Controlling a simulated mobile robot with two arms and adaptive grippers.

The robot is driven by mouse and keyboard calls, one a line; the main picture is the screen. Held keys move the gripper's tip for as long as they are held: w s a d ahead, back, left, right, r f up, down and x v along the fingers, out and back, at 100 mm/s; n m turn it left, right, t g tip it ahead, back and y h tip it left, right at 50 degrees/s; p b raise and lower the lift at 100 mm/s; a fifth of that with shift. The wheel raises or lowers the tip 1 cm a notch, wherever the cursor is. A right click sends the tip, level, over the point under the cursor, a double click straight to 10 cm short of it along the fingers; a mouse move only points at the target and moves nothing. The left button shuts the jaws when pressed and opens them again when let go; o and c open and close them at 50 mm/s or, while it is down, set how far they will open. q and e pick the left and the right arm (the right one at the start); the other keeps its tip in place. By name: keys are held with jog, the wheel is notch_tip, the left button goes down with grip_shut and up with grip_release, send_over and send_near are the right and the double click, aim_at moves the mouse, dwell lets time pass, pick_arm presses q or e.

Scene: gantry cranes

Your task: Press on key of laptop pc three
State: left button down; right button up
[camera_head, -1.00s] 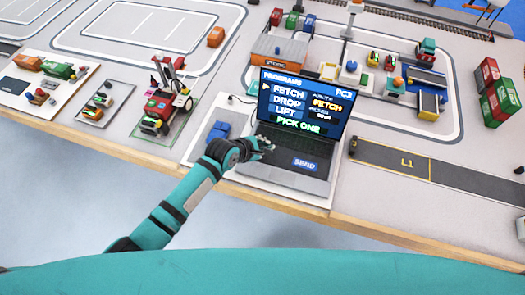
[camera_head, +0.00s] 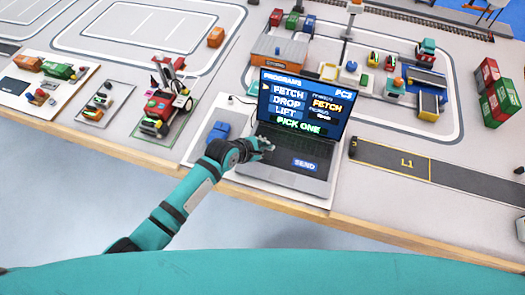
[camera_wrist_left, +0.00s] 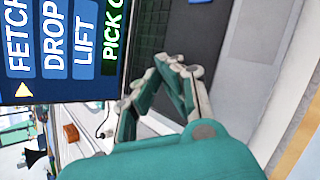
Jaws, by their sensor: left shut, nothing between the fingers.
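The laptop, marked PC3 on its screen (camera_head: 303,103), stands open near the table's front edge. The screen lists FETCH, DROP and LIFT, with PICK ONE below; a yellow arrow sits beside the list. A blue SEND label (camera_head: 305,165) lies on the right of the palm rest. My left gripper (camera_head: 266,146) is over the left side of the dark keyboard (camera_head: 297,147). It also shows in the left wrist view (camera_wrist_left: 168,62), its fingers shut and empty beside the keyboard. I cannot tell whether the fingertips touch a key. My right gripper is not in view.
A blue object (camera_head: 219,130) lies left of the laptop. A toy crane vehicle (camera_head: 167,100) stands further left. A grey lane marked L1 (camera_head: 407,162) runs to the right. Red and green containers (camera_head: 498,92) stand at the right.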

pick_arm(q)
jog(key=shift+f, duration=0.1)
jog(key=shift+f, duration=0.35)
jog(key=shift+f, duration=0.4)
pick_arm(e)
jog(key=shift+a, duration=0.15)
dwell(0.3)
pick_arm(q)
jog(key=shift+r+p, duration=0.85)
jog(key=shift+p, duration=0.2)
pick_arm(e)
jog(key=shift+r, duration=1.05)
pick_arm(q)
notch_tip(320, 180, up, 6)
jog(key=p, duration=0.6)
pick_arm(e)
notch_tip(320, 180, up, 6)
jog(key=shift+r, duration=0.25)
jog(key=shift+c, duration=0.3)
